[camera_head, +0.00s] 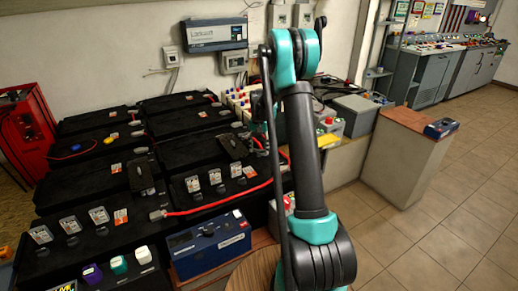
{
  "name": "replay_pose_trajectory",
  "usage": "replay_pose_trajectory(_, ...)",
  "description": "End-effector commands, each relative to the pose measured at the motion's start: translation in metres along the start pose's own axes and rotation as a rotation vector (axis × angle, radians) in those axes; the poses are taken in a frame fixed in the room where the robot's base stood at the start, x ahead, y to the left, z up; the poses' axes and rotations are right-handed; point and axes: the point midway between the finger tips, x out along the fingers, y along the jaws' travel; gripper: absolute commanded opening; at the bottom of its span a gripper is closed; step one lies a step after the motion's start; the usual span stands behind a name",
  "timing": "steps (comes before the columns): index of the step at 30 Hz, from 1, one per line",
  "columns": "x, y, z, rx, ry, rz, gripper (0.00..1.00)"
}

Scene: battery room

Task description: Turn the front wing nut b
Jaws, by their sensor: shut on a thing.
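My arm (300,130) rises in the middle of the view and bends at a teal elbow at the top. My gripper (259,146) shows only as a dark part just left of the arm, over the right end of the black batteries. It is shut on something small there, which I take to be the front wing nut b. The nut itself is hidden by the gripper and the arm, so I cannot see its angle. A red cable (222,202) runs along the batteries and passes behind my arm near that place.
Black batteries (112,222) with flip caps fill the left. A blue meter box (210,245) stands at the front beside a round wooden top (256,272). A red cabinet (27,125) is at far left. Tiled floor (440,225) at right is clear.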

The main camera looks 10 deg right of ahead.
Motion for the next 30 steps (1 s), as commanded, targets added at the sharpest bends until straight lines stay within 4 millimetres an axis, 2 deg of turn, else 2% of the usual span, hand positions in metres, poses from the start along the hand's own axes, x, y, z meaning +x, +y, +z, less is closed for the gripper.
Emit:
replay_pose_trajectory(8,-0.0002,0.0005,-0.0001,-0.101,0.000,0.000,0.22)
replay_pose_trajectory(30,-0.0003,0.0030,-0.0013,-0.640,0.000,0.000,0.22)
